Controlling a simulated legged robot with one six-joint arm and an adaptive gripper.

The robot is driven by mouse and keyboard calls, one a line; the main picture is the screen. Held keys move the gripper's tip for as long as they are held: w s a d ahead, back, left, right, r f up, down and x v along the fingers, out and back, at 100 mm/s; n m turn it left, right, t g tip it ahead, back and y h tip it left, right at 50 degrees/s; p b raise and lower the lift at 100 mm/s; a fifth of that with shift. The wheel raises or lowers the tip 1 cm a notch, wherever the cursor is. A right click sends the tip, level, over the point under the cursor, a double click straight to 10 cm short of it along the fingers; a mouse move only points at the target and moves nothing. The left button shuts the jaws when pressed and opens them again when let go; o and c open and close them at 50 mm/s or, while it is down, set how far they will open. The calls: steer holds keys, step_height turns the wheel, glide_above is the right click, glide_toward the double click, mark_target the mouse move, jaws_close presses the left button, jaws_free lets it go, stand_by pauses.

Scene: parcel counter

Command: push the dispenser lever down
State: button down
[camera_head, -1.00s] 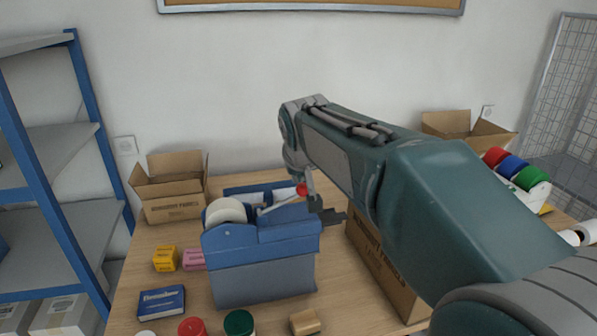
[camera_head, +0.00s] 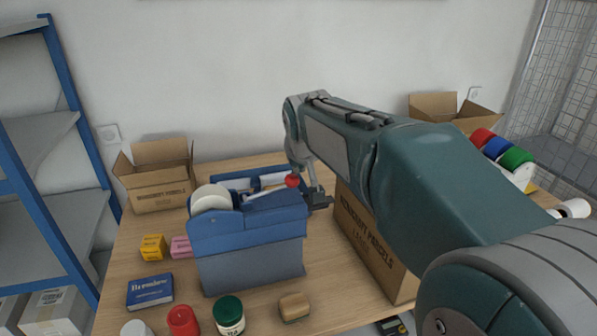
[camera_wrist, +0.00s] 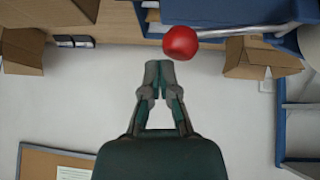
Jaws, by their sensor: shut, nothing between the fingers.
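The blue tape dispenser (camera_head: 248,240) stands on the wooden counter, with a roll of pale tape at its left top. Its lever is a thin metal rod (camera_head: 266,189) ending in a red ball knob (camera_head: 292,181). The lever looks raised, slanting up to the right. My gripper (camera_head: 318,203) is at the right end of the dispenser, just right of and below the knob in this view. In the wrist view the red knob (camera_wrist: 180,43) is large, just beyond and right of my shut, empty fingertips (camera_wrist: 159,64). I cannot tell whether they touch it.
A large cardboard box (camera_head: 372,245) stands right of the dispenser, under my arm. An open carton (camera_head: 158,184) is at the back left. Small boxes, jars (camera_head: 229,316) and a wooden block (camera_head: 294,307) lie in front. A blue shelf (camera_head: 50,170) stands left.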

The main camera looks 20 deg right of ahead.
steer(key=s+d+r, duration=0.2)
steer(key=s+r, duration=0.3)
steer(key=r, duration=0.5)
steer(key=shift+s+d, duration=0.2)
steer(key=shift+d, duration=0.05)
steer(key=shift+d+r, duration=0.1)
steer(key=shift+d, duration=0.1)
steer(key=s+a+f, duration=0.2)
steer(key=s+f, duration=0.7)
steer(key=s, duration=0.1)
steer(key=s+a+f+g+y, duration=0.1)
steer(key=s+a+f, duration=0.1)
steer(key=s+f, duration=0.7)
steer(key=shift+s+a+g, duration=0.3)
steer(key=shift+s, duration=0.75)
